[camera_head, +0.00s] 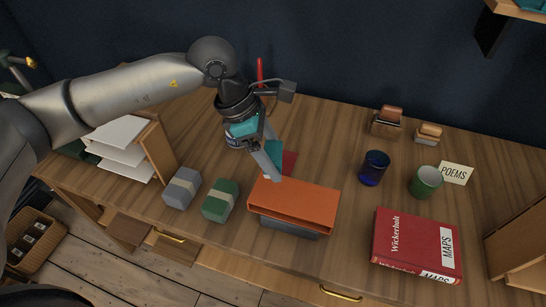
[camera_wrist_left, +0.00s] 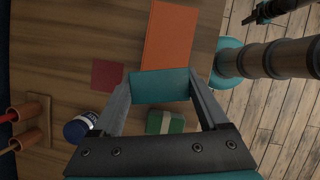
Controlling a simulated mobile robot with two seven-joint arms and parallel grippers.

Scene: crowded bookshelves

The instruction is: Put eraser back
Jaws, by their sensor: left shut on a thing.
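My left gripper (camera_head: 277,178) reaches down just behind the left end of the orange organiser. In the left wrist view its fingers (camera_wrist_left: 160,90) are shut on a flat teal piece (camera_wrist_left: 160,86), which the head view shows partly hidden behind a finger (camera_head: 275,149). Two banded blocks that look like erasers, one grey-blue (camera_head: 181,188) and one green (camera_head: 220,201), stand side by side left of the organiser. The green one also shows in the left wrist view (camera_wrist_left: 165,122). A dark shape (camera_wrist_left: 265,12), apparently my right gripper, is too small to read.
The orange organiser (camera_head: 295,201) is close by the fingers. A dark red square (camera_head: 289,162) lies behind it. Blue cup (camera_head: 374,168), green cup (camera_head: 425,181), POEMS card (camera_head: 456,173) and red Maps book (camera_head: 416,243) are right; a paper rack (camera_head: 157,150) is left.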

